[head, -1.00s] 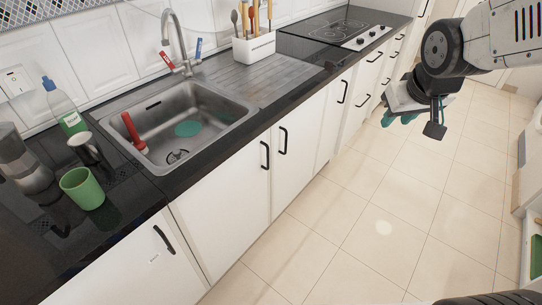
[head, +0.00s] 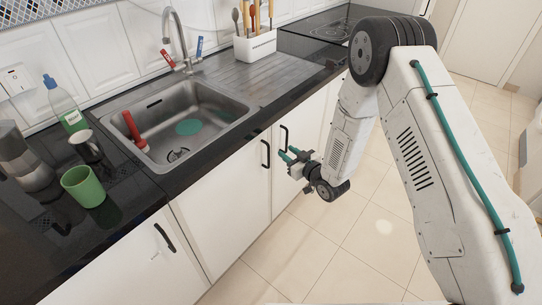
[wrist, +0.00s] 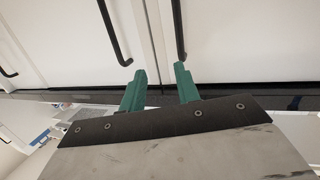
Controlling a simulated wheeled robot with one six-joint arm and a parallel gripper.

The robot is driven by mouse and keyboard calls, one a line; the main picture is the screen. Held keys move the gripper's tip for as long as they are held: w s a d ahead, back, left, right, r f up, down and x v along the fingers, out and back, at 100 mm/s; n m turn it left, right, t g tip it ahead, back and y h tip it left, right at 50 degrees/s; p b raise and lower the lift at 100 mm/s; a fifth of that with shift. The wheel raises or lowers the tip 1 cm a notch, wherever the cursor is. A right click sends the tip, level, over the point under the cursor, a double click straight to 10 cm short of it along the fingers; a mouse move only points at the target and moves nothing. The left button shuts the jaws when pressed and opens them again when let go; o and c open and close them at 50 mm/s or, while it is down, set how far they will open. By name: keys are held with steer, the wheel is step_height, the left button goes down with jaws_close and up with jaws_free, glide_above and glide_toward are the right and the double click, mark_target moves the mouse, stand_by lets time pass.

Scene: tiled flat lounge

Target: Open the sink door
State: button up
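Two white sink doors stand side by side under the sink (head: 184,125): the left door (head: 220,215) and the right door (head: 290,185). Both look shut. The left door has a black handle (head: 265,154) and the right door has a black handle (head: 283,138). My gripper (head: 289,154) is near the right handle, by the door fronts. In the wrist view its teal fingers (wrist: 159,74) are spread and empty, with the door seam between them. Both handle ends (wrist: 124,62) (wrist: 182,59) show close to the fingertips; contact cannot be told.
The black counter edge (head: 240,140) runs above the doors. A green cup (head: 82,187), a soap bottle (head: 63,104) and a moka pot (head: 25,165) stand on the counter. Another handled panel (head: 140,255) is at the left. The tiled floor (head: 320,230) in front is clear.

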step_height(320, 180, down, 4)
steer(key=s+a+y, duration=0.1)
steer(key=s+y, duration=0.1)
steer(key=s, duration=0.1)
steer(key=x, duration=0.8)
steer(key=shift+r+t, duration=0.15)
steer(key=shift+t, duration=0.15)
steer(key=shift+d, duration=0.1)
jaws_close()
